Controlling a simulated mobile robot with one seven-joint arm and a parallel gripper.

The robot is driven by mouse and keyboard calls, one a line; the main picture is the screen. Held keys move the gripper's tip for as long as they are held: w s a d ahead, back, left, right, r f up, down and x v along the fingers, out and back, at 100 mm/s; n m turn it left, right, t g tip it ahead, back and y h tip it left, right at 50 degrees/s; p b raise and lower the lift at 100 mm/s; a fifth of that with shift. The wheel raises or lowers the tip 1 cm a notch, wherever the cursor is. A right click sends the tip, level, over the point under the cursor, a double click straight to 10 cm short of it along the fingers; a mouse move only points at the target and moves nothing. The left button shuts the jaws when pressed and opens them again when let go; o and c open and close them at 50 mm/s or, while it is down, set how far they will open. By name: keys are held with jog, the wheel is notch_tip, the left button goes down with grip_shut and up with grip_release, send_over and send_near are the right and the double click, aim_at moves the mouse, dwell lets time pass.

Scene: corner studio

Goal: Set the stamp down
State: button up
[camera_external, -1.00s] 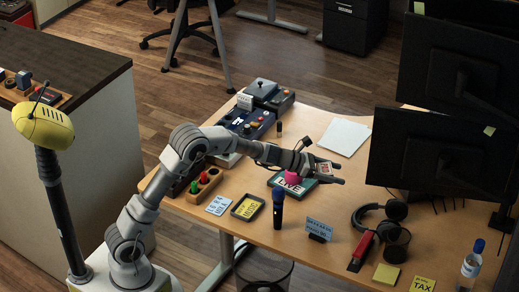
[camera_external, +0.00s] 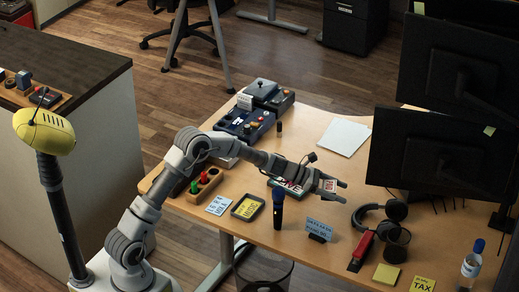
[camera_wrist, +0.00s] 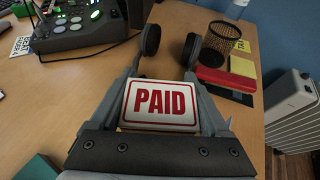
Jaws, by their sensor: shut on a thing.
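The stamp is a white block with a red-bordered face reading "PAID" (camera_wrist: 160,103); in the external view it shows small and white with red at the end of my arm (camera_external: 328,185). My gripper (camera_external: 343,192) is shut on it, with a grey finger on either side in the wrist view. The label faces the wrist camera. The stamp's underside is hidden, and I cannot tell its height over the desk (camera_external: 345,160).
Headphones (camera_external: 378,217), a mesh cup (camera_external: 397,247) and a red stapler (camera_external: 362,245) lie right of my gripper. A small standing card (camera_external: 319,229) and a blue-topped microphone (camera_external: 278,207) are in front. White paper (camera_external: 343,137) lies behind. Monitors stand at the right.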

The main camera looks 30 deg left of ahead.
aim_at(335, 219)
notch_tip(335, 219, down, 10)
jog(key=shift+f+b, duration=0.1)
jog(key=shift+b, duration=1.15)
jog(key=shift+f+b, duration=0.25)
jog(key=shift+b, duration=0.1)
jog(key=o, duration=1.2)
jog(key=shift+r, duration=0.1)
jog(key=shift+o, duration=0.2)
jog(key=shift+r, duration=0.1)
